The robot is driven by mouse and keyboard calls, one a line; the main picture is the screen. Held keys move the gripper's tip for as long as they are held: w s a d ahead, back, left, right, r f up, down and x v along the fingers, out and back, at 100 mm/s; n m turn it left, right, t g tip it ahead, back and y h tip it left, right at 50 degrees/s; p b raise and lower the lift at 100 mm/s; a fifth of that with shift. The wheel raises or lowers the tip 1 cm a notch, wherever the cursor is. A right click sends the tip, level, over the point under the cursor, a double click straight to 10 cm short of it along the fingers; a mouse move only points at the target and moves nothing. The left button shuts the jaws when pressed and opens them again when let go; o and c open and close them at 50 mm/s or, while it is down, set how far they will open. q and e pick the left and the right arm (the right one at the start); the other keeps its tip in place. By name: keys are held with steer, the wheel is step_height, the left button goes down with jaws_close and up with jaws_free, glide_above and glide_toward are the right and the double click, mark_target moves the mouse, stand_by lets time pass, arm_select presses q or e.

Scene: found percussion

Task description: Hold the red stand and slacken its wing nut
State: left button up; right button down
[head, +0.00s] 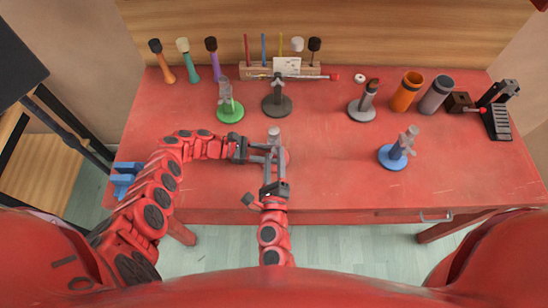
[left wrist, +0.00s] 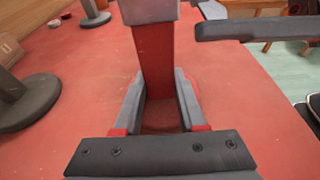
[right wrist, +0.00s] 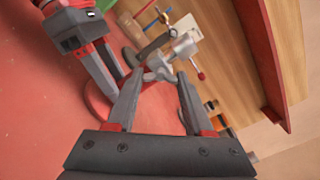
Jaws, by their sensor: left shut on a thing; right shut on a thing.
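The red stand (head: 284,156) is upright near the front middle of the table, its round base blending into the red tabletop. Its grey head (head: 274,134) rises above my grippers. My left gripper (head: 266,149) reaches in from the left and is shut on the red post (left wrist: 153,55), seen between its fingers in the left wrist view. My right gripper (head: 273,172) comes from the front. In the right wrist view its fingertips are shut on the grey wing nut (right wrist: 158,73), below the grey head (right wrist: 182,46). The exact finger contact is partly hidden.
A green-based stand (head: 230,111) and a dark stand (head: 277,104) stand behind. A blue-based stand (head: 394,156) is to the right, a grey stand (head: 362,110) farther back. A wooden rack (head: 258,74) lines the back. The tabletop between red and blue stands is clear.

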steer(key=shift+n, duration=1.5)
steer(key=shift+c, duration=1.4)
jaws_free()
step_height(320, 180, up, 10)
